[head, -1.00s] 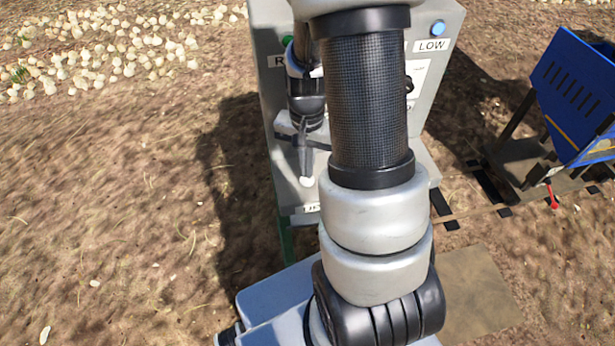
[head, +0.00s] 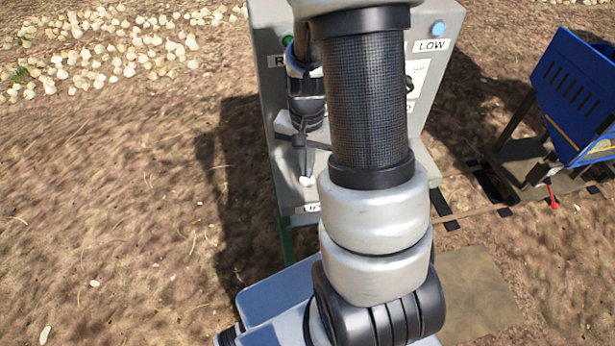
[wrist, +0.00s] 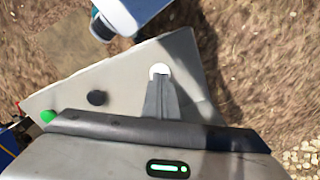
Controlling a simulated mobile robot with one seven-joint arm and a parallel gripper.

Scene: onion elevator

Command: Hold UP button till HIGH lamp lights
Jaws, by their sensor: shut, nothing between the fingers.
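The grey control stand (head: 270,75) has a sloped lower panel with a label reading UP (head: 311,209) at its front edge. A round white button (head: 306,182) sits just above that label. It also shows in the wrist view (wrist: 158,68). My gripper (head: 305,176) is shut and empty, pointing down with its tips at the white button. In the wrist view the fingertips (wrist: 160,77) overlap the button's edge; I cannot tell whether it is pressed in. The lamp labelled LOW (head: 437,28) looks bright blue. My arm hides the middle of the upright panel; no HIGH lamp shows.
A green round part (head: 288,41) sits above a label starting with R. The wrist view shows a black knob (wrist: 97,98) and a green button (wrist: 47,116) on the panel. A blue hopper (head: 575,95) stands at right. Onions (head: 120,50) lie at the back left.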

